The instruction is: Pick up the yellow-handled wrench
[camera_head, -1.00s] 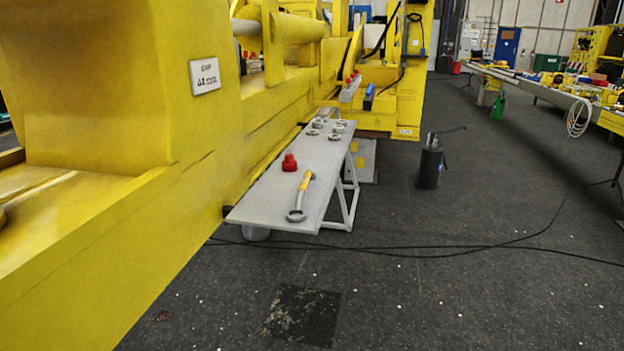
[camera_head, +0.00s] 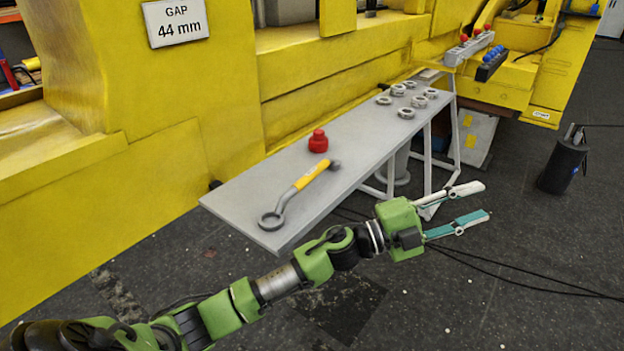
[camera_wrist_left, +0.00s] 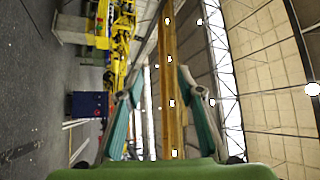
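The yellow-handled wrench (camera_head: 298,194) lies on the near end of the grey table (camera_head: 262,182) in the head view, its ring end towards me. My left gripper (camera_head: 487,201) is in front of the table's right side, out over the floor, apart from the wrench. Its two fingers are spread with nothing between them. In the left wrist view the open fingers (camera_wrist_left: 156,85) point towards the hall's far wall and ceiling, and the wrench is not in that view. My right gripper is not in view.
A red knob-like part (camera_head: 318,141) stands just behind the wrench. Several metal rings (camera_head: 406,113) lie at the table's far end. The yellow machine (camera_head: 240,90) borders the table's back. A black canister (camera_head: 563,162) stands on the floor at right.

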